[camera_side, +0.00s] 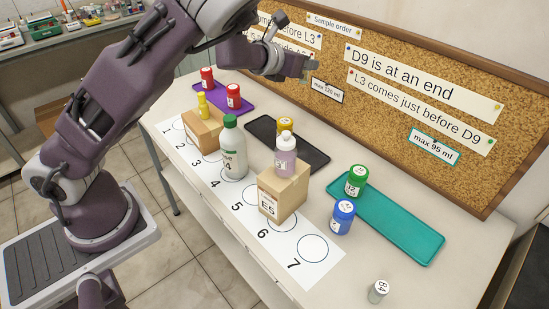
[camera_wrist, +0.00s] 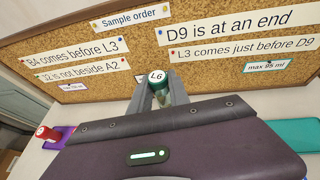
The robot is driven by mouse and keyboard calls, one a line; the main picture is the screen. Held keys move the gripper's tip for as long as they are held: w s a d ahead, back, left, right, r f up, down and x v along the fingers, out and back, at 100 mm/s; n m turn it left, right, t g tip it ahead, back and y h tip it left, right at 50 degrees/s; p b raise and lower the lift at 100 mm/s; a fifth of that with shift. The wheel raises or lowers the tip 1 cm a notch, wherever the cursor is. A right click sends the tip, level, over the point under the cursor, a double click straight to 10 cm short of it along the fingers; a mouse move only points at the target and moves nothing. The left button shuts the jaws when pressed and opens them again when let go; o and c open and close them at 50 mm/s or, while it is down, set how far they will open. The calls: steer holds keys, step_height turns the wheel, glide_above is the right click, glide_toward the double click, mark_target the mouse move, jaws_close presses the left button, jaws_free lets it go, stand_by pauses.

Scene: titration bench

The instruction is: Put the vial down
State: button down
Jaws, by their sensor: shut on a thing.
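My gripper (camera_wrist: 158,88) is shut on a small vial (camera_wrist: 157,77) with a white top marked L6 and green just below it. In the side view my gripper (camera_side: 305,68) is raised above the back of the bench, close to the cork board. The vial cannot be made out clearly there. Another small vial (camera_side: 378,291), marked B4, stands alone at the bench's front right.
A black tray (camera_side: 262,127), a purple tray (camera_side: 218,88) and a teal tray (camera_side: 400,225) lie along the back. A white green-capped bottle (camera_side: 232,155), a box (camera_side: 283,196) with a bottle on it, and a blue-capped jar (camera_side: 342,218) stand as obstacles. The cork board (camera_side: 450,75) rises behind.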

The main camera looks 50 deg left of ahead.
steer(key=s+d+r+m+h, duration=0.2)
steer(key=s+d, duration=0.1)
steer(key=s, duration=0.2)
steer(key=w+a+f+n+g+y, duration=0.3)
steer(key=a+f+n+y, duration=0.15)
steer(key=a+y, duration=0.2)
steer(key=w+a+f+n+g+y, duration=0.2)
steer(key=w+a+f+n+y, duration=0.1)
steer(key=a+n+y, duration=0.3)
steer(key=s+f+n+g, duration=0.2)
steer(key=f+n+g, duration=0.1)
steer(key=f, duration=0.3)
steer(key=s+f+n+g+y, duration=0.1)
steer(key=s+f+n+g, duration=0.1)
steer(key=f, duration=0.4)
steer(key=s+f+n+g, duration=0.3)
steer(key=f+n+g, duration=0.1)
steer(key=f, duration=0.2)
steer(key=shift+a+f, duration=0.25)
steer(key=shift+w+f, duration=0.1)
steer(key=shift+f, duration=0.25)
